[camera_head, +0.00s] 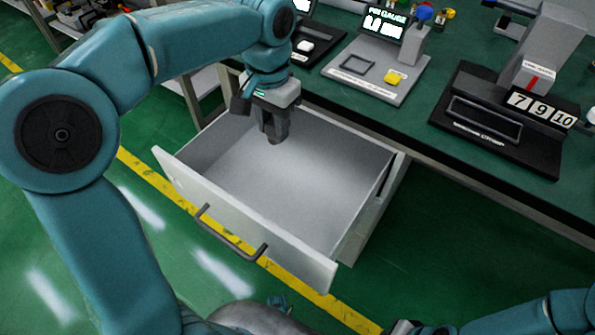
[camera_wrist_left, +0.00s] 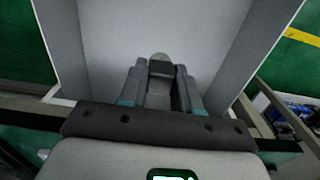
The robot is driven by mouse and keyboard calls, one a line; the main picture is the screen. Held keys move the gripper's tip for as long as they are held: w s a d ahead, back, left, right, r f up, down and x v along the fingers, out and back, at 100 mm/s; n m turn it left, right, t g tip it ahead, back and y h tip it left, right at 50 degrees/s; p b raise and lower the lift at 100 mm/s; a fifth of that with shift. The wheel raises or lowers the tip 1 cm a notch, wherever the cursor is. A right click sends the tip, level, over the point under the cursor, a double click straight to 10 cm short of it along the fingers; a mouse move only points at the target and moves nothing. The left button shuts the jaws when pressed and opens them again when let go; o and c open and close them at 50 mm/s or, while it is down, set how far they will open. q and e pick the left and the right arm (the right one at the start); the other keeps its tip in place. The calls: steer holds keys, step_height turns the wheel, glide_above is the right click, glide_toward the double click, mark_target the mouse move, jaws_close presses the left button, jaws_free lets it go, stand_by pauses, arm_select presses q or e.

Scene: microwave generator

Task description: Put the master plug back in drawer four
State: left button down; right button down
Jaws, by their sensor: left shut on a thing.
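The drawer (camera_head: 225,235) stands pulled out below the green bench, and its grey inside looks empty. I cannot read a number on it. My left gripper (camera_head: 272,130) points down over the inside of the drawer, towards its back. In the left wrist view, my left gripper (camera_wrist_left: 160,85) is shut on a small grey piece with a rounded end, which looks like the master plug (camera_wrist_left: 160,58). In the head view the fingers mostly hide it. My right arm enters at the lower right, and its fingers cannot be made out.
The drawer's front wall and handle (camera_head: 230,237) stick out over the green floor. Shelves stand at the upper left.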

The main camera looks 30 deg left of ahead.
arm_select(q)
step_height(320, 180, down, 19)
steer(key=b, duration=0.6)
steer(key=shift+s, duration=0.1)
steer(key=shift+f, duration=0.1)
steer(key=shift+f, duration=0.15)
steer(key=c, duration=0.8)
jaws_free()
step_height(320, 180, up, 12)
steer(key=p, duration=0.4)
steer(key=shift+r, duration=0.2)
